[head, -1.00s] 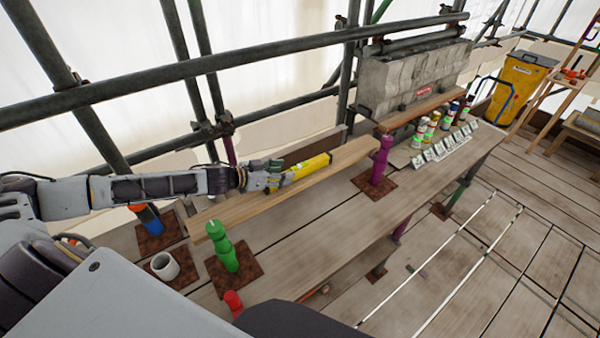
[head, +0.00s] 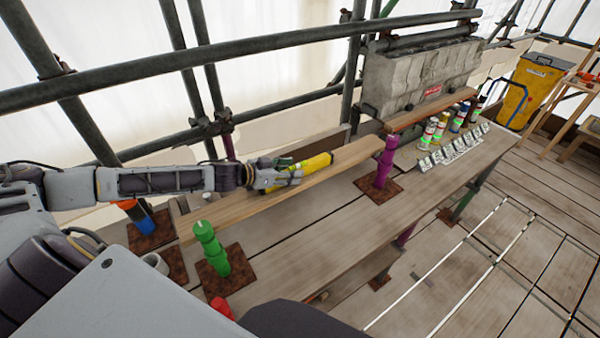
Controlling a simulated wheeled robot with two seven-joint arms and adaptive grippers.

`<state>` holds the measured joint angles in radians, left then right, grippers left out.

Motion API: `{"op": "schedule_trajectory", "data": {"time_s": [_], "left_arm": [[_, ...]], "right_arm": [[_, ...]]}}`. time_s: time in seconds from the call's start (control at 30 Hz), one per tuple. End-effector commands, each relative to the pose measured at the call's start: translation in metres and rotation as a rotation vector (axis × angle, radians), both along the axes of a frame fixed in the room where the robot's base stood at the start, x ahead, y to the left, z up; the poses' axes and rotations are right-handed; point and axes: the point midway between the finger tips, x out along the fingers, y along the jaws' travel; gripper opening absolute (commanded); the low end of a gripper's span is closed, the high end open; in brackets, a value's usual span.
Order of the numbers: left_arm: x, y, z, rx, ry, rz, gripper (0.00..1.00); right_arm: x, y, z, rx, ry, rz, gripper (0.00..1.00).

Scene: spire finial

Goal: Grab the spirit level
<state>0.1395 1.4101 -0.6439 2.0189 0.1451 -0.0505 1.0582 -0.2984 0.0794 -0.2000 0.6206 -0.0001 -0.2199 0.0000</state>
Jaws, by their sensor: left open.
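The yellow spirit level (head: 316,162) lies along a wooden plank in the head view. My left gripper (head: 283,176) is at the level's near, left end. Its fingers are open and overlap that end in the picture, hiding part of it. I cannot tell whether they touch it. My right gripper is not in view.
The plank (head: 345,160) spans the workbench beside a green turned post (head: 211,250) and a purple post (head: 384,165). A white cup (head: 155,262) is partly hidden by my arm. Several cans (head: 430,130) stand at the back right. Scaffold tubes (head: 250,48) run behind.

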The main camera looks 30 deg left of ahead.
Motion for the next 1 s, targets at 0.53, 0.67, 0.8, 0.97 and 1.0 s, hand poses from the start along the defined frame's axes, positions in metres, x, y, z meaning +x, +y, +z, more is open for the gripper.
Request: {"op": "schedule_trajectory", "data": {"time_s": [0.53, 0.67, 0.8, 0.97, 1.0], "left_arm": [[0.0000, -0.0001, 0.0006, 0.000, 0.000, 0.000, 0.38], [0.0000, -0.0001, 0.0006, 0.000, 0.000, 0.000, 0.21], [0.0000, -0.0001, 0.0006, 0.000, 0.000, 0.000, 0.03], [0.0003, -0.0003, 0.0016, 0.000, -0.002, 0.000, 0.00], [0.0003, -0.0003, 0.0016, 0.000, -0.002, 0.000, 0.00]], "right_arm": [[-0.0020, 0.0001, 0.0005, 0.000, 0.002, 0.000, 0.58], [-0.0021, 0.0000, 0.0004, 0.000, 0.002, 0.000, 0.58], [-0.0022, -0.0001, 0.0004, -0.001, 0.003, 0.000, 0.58], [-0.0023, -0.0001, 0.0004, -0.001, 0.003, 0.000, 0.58], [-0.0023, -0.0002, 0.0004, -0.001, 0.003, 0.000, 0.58]]}}
